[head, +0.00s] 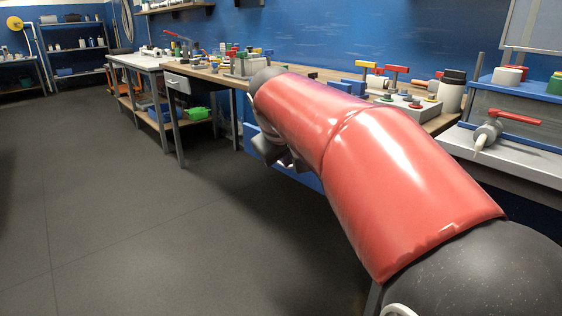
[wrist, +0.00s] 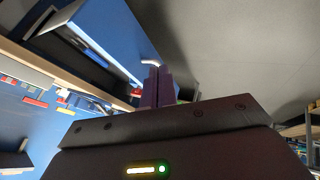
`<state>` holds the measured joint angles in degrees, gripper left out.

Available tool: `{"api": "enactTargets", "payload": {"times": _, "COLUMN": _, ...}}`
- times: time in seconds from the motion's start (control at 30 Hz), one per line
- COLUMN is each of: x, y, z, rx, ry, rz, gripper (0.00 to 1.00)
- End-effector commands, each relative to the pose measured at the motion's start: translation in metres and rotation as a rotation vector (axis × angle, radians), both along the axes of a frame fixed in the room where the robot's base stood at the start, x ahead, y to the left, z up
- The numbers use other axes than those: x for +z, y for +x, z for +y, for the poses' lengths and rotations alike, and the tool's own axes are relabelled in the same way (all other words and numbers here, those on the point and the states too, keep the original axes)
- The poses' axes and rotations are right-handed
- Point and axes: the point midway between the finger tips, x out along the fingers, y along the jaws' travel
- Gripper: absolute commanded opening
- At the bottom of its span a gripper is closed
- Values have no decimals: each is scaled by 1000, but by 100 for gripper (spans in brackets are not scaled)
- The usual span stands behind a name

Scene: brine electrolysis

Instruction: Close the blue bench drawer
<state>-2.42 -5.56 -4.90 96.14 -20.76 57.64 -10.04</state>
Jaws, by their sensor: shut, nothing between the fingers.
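The blue bench drawer shows in the head view as a blue front (head: 307,180) low under the workbench, mostly hidden behind my red arm. In the wrist view a blue drawer body (wrist: 112,30) fills the upper middle, with a pale handle (wrist: 151,62) at its near edge. It appears to stick out from the bench. My gripper (wrist: 157,80) has its two dark purple fingers together with nothing between them. The fingertips are close to the handle; whether they touch it I cannot tell. In the head view my fingertips are hidden by the arm.
The wooden workbench (head: 207,75) carries bottles, valves and fittings. Shelves below hold a blue bin and a green bin (head: 196,114). The dark floor (head: 130,220) at left is clear. A valve with a red handle (head: 515,117) stands at right.

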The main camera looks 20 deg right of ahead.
Motion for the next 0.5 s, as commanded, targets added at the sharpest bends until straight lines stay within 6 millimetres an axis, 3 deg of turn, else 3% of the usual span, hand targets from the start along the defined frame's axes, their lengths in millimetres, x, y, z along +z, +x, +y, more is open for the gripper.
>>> {"api": "enactTargets", "payload": {"times": 0.4, "x": -69, "y": 42, "z": -26, "rx": -2, "ry": 2, "rz": 5, "gripper": 0}}
{"api": "enactTargets", "payload": {"times": 0.47, "x": -78, "y": 47, "z": -30, "rx": -1, "ry": 1, "rz": 5, "gripper": 0}}
{"api": "enactTargets", "payload": {"times": 0.5, "x": -73, "y": 49, "z": -38, "rx": -4, "ry": 2, "rz": 1, "gripper": 0}}
